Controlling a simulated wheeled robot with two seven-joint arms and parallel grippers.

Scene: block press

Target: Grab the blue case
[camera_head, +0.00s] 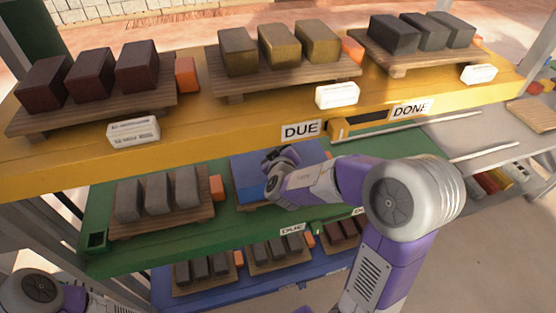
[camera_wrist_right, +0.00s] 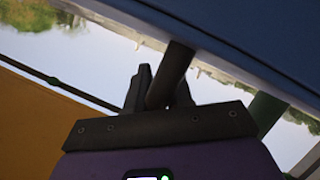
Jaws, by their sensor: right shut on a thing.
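The blue case (camera_head: 246,174) is on the green middle shelf, partly hidden behind my right arm and gripper. A large blue surface, which looks like the case (camera_wrist_right: 265,35), fills the upper right of the right wrist view. My right gripper (camera_head: 282,157) is at the case. In the right wrist view its dark fingers (camera_wrist_right: 158,90) are shut on a dark round bar (camera_wrist_right: 176,65) that runs up to the blue surface and looks like the case's handle. The fingertips are hard to make out in the head view. My left gripper is out of view.
The yellow top shelf (camera_head: 200,138) overhangs close above my right gripper, with dark and brass blocks on wooden pallets. Grey blocks (camera_head: 158,192) stand left of the case on the green shelf (camera_head: 150,247). A blue shelf (camera_head: 220,297) with more blocks lies below.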

